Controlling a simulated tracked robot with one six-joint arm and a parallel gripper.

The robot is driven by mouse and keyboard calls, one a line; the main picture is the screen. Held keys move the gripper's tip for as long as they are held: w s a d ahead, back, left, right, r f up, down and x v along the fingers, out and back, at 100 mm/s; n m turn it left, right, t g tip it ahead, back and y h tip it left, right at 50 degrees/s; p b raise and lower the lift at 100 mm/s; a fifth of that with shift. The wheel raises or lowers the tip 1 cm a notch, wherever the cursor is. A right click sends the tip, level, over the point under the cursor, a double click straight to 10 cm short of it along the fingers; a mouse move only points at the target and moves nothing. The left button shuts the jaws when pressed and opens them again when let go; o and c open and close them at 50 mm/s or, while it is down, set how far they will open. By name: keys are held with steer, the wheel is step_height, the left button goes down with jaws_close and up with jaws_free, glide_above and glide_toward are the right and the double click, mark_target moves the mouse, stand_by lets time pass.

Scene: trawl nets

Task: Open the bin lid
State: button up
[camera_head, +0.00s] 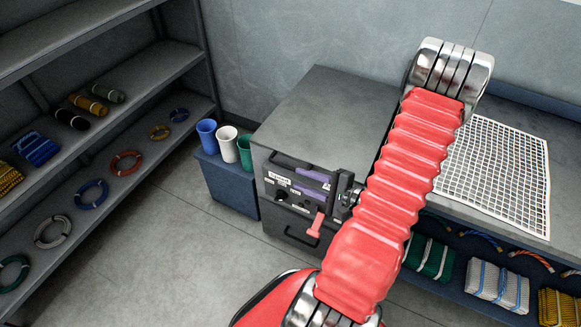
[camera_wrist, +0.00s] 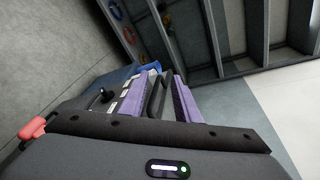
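A dark panel with white labels, black knobs and a red lever (camera_head: 316,224) is on the front of the grey cabinet (camera_head: 330,100) in the head view. A dark bar handle (camera_head: 290,160) runs along the panel's top. No separate bin lid can be made out. My gripper (camera_head: 312,183) has purple fingers and is in front of the panel, just below the handle. In the wrist view, my gripper's (camera_wrist: 157,88) purple fingers stand apart, with the dark handle (camera_wrist: 156,97) between them. Contact with the handle cannot be told. The lever also shows in the wrist view (camera_wrist: 32,129).
Blue (camera_head: 206,135), white (camera_head: 227,144) and green (camera_head: 246,152) cups stand on a blue box (camera_head: 228,185) left of the cabinet. Shelves with rope coils (camera_head: 126,163) line the left wall. White netting (camera_head: 492,170) lies on the right bench. The floor (camera_head: 170,250) between is clear.

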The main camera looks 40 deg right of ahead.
mark_target(289, 167)
steer(key=s+d+f+m+h, duration=0.1)
steer(key=d, duration=0.1)
steer(key=s+d+f+m+h, duration=0.1)
steer(key=s+d+f+h, duration=0.1)
steer(key=shift+f+m+t, duration=0.2)
steer(key=shift+m+t, duration=0.1)
steer(key=shift+w, duration=0.2)
steer(key=shift+x, duration=6.8)
steer(key=shift+a, duration=0.1)
steer(key=shift+c, duration=0.5)
jaws_close()
steer(key=shift+f, duration=0.1)
